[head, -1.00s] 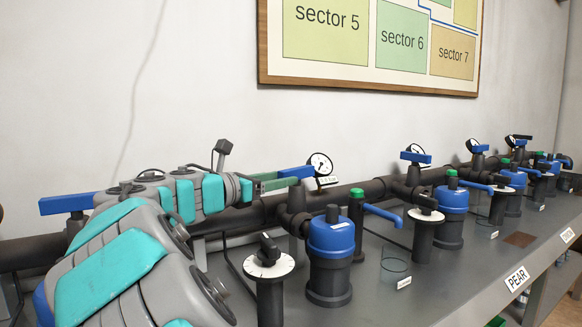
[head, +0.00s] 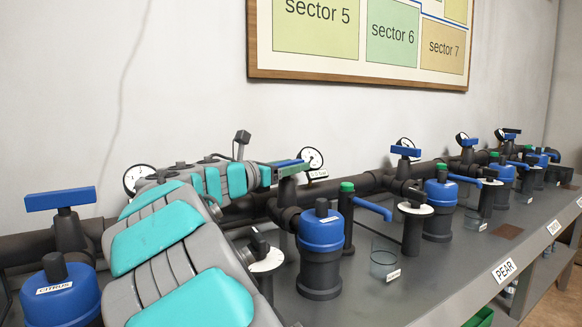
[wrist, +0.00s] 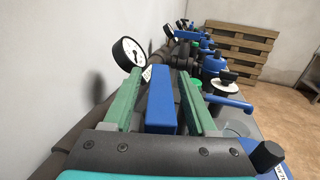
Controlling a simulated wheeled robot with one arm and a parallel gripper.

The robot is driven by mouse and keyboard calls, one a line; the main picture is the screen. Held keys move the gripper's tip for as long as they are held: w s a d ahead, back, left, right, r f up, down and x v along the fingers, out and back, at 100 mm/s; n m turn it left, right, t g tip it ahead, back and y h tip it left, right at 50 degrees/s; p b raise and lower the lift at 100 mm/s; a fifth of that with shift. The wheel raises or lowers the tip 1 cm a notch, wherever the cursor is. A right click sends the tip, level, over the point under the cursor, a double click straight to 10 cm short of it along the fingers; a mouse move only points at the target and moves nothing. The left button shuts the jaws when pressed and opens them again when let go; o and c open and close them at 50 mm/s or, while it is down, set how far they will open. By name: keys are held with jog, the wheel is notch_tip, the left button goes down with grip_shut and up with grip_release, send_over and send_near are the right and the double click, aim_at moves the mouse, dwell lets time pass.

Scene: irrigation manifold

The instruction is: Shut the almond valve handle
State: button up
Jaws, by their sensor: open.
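A blue valve handle (wrist: 160,100) lies between the two green fingers of my gripper (wrist: 160,75) in the wrist view. The fingers are open, one on each side, with a narrow gap visible on both sides. The handle runs lengthwise between them, roughly along the dark pipe. In the head view my gripper (head: 284,168) is at this handle (head: 291,162), above the pipe and behind a blue-topped filter (head: 320,230). I cannot read an almond label on it.
A gauge (head: 311,158) stands just beyond my gripper. Another blue handle (head: 60,198) stands at left above a filter labelled CITRUS (head: 60,290). More handles, such as this one (head: 406,150), and filters line the bench (head: 400,300) to the right. The wall is close behind.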

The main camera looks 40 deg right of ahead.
grip_shut()
dwell(0.3)
jog(key=shift+w+r+m+g+p, duration=0.1)
jog(key=shift+r+m+g+p, duration=0.25)
jog(key=shift+g+p, duration=0.65)
jog(key=shift+f+m+g+p, duration=0.3)
jog(key=shift+m+g+p, duration=0.2)
jog(key=shift+m, duration=0.15)
jog(key=shift+s+m+g, duration=0.25)
jog(key=shift+m+g, duration=0.25)
jog(key=shift+g, duration=0.3)
grip_release()
